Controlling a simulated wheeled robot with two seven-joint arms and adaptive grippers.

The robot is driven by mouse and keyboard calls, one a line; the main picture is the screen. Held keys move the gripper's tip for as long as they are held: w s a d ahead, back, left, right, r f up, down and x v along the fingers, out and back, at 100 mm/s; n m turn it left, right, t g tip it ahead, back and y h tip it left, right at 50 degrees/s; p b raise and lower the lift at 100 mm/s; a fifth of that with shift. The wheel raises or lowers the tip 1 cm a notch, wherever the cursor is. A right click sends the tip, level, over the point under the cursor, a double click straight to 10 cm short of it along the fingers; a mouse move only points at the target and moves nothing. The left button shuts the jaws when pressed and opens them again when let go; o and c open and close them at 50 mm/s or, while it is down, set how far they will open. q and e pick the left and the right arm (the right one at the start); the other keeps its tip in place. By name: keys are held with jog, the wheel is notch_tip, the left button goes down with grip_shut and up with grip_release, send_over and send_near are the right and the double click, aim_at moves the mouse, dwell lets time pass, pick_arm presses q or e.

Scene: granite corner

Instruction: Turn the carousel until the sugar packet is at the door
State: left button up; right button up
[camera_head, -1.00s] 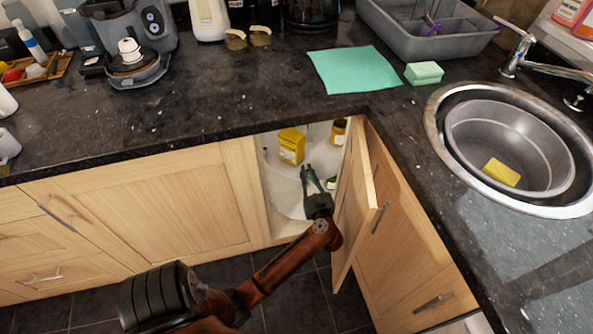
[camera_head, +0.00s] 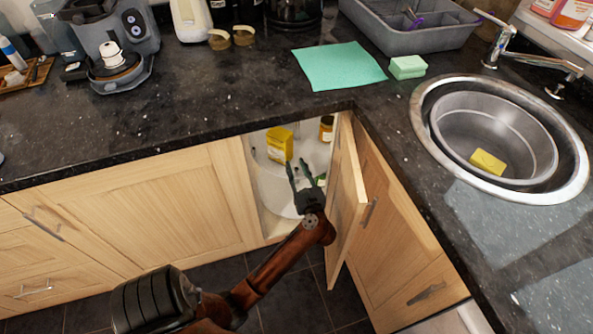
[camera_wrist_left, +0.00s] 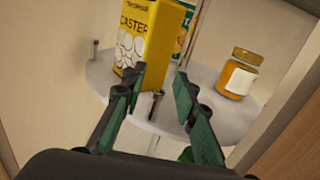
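The sugar packet, a yellow packet marked "CASTER" (camera_wrist_left: 146,42), stands on the pale round carousel shelf (camera_wrist_left: 215,118) inside the corner cupboard. In the head view the packet (camera_head: 280,144) is at the back left of the opening, on the shelf (camera_head: 275,195). The cupboard door (camera_head: 348,195) stands open. My left gripper (camera_head: 299,167) reaches into the opening in front of the packet. In the left wrist view its fingers (camera_wrist_left: 160,80) are apart and nothing is held; the packet is beyond the left finger, and contact cannot be told. My right gripper is out of view.
A jar with an amber lid (camera_wrist_left: 240,75) stands on the shelf to the right; a green and white pack (camera_wrist_left: 186,25) is partly hidden behind the sugar. A thin metal rod (camera_wrist_left: 156,106) shows between the fingers. The counter (camera_head: 190,110) overhangs the opening, and the open door is close right.

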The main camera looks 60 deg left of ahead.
pick_arm(q)
notch_tip(320, 180, up, 8)
jog(key=shift+r, duration=0.1)
jog(key=shift+c, duration=0.3)
